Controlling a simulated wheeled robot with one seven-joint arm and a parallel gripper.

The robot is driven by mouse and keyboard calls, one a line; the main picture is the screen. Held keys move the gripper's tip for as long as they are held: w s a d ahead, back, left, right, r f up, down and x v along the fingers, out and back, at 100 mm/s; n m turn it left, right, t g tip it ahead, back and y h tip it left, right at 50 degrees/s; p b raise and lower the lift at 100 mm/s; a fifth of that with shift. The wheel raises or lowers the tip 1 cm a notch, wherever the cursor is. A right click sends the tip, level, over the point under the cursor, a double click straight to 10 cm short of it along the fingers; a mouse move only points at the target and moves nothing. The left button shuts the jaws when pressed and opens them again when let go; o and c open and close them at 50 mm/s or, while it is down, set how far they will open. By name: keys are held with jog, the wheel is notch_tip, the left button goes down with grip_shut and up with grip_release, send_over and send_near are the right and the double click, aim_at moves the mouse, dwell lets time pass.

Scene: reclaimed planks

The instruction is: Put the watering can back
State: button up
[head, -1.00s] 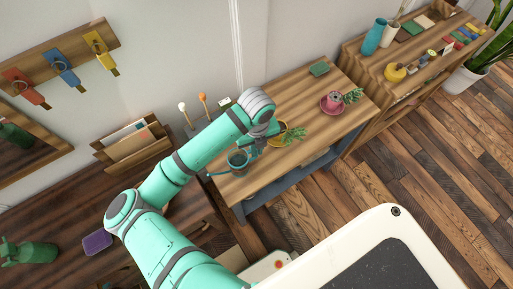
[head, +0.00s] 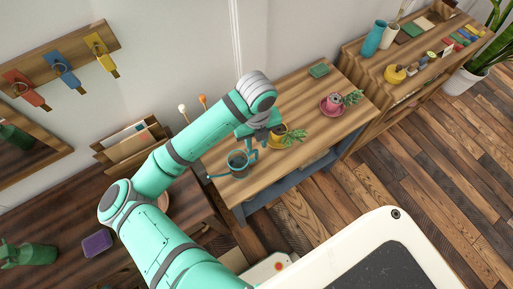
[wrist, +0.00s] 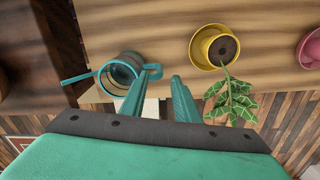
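The watering can (head: 238,165) is teal, with a long thin spout pointing left and a handle on its right side. It stands upright at the front left edge of the small wooden table (head: 300,92). In the wrist view the can (wrist: 120,72) is seen from above, left of my fingers. My gripper (head: 251,153) is just right of the can on its handle side. In the wrist view my gripper (wrist: 161,78) has its two fingers apart, with the end of the handle close to the left fingertip. I cannot tell whether they touch.
A yellow pot with a leafy plant (wrist: 211,47) stands right of my gripper. A pink pot (head: 333,103) with a plant stands farther right. A green block (head: 319,70) lies at the table's back. A darker desk with a letter holder (head: 130,143) is at left.

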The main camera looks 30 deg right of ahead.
notch_tip(320, 180, up, 6)
jog(key=shift+r, duration=0.15)
dwell(0.7)
